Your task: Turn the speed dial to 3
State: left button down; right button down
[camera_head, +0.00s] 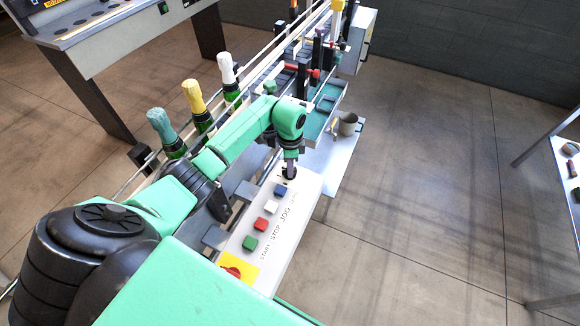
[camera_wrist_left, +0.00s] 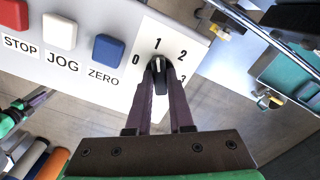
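The speed dial (camera_wrist_left: 158,64) is a small black knob with a white mark, on a white plate printed 0, 1, 2 and 3. The white mark points up toward the 1. My left gripper (camera_wrist_left: 160,68) has its two dark fingers on either side of the knob, and they appear shut on it. In the head view the left gripper (camera_head: 289,168) reaches down onto the far end of the control panel (camera_head: 300,200) and hides most of the dial. The 3 is partly beside the right finger in the wrist view.
Blue (camera_head: 281,190), white (camera_head: 271,207), red (camera_head: 261,224) and green (camera_head: 250,242) buttons line the panel, with a red knob (camera_head: 233,272) on yellow at the near end. Foil-topped bottles (camera_head: 166,130) stand left of my arm. A grey cup (camera_head: 348,124) stands beyond the panel.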

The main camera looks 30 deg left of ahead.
pick_arm(q)
jog(key=shift+m, duration=0.3)
jog(key=shift+b, duration=0.35)
jog(key=m+b, duration=0.2)
jog(key=m, duration=0.2)
jog(key=shift+w, duration=0.1)
jog(key=m+b, duration=0.1)
jog(key=m, duration=0.3)
jog(key=shift+b, duration=0.35)
jog(key=m+b, duration=0.2)
jog(key=m, duration=0.1)
jog(key=shift+m, duration=0.4)
jog(key=m+b, duration=0.3)
jog(key=m, duration=0.3)
jog(key=m+b, duration=0.2)
jog(key=m, duration=0.3)
jog(key=shift+r, duration=0.1)
jog(key=shift+m, duration=0.4)
